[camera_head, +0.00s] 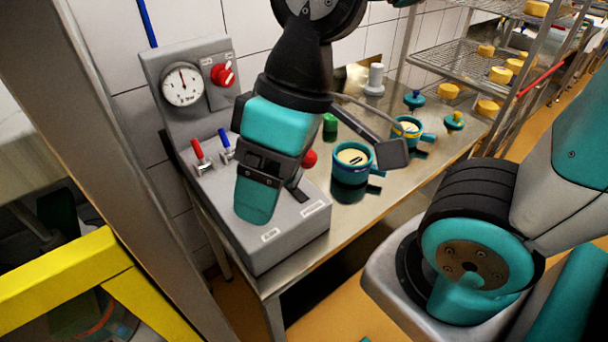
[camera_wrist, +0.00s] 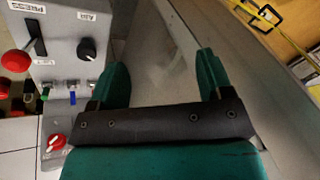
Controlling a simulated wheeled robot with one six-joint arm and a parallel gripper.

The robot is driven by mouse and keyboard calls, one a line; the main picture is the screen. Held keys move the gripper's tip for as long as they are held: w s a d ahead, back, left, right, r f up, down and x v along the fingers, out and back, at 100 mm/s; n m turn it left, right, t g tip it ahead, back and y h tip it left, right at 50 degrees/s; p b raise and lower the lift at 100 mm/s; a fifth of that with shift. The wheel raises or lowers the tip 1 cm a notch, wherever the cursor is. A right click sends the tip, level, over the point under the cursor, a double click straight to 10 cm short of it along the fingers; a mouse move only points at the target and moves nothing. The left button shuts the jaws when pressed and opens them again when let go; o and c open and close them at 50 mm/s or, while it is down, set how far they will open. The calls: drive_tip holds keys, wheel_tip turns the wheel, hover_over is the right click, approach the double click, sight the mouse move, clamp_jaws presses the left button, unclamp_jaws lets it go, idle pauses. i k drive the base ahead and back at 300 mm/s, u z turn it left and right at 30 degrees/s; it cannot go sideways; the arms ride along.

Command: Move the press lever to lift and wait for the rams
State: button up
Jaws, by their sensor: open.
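My gripper (camera_head: 257,203) hangs over the left part of the box top. In the wrist view my gripper (camera_wrist: 162,78) is open, with two teal fingers wide apart and nothing between them. Its left finger is near the box edge, to the right of the lever and apart from it. The rams are not clearly seen.
A black knob (camera_wrist: 88,50) sits between lever and left finger. A mould (camera_head: 352,157) stands on the bench; a post (camera_head: 135,160) rises left.

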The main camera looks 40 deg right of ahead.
sight(310, 161)
drive_tip(key=u, duration=0.15)
drive_tip(key=k, duration=0.6)
drive_tip(key=u, duration=0.6)
drive_tip(key=k, duration=0.8)
drive_tip(key=z, duration=0.8)
drive_tip(key=i, duration=0.5)
drive_tip(key=u, duration=0.05)
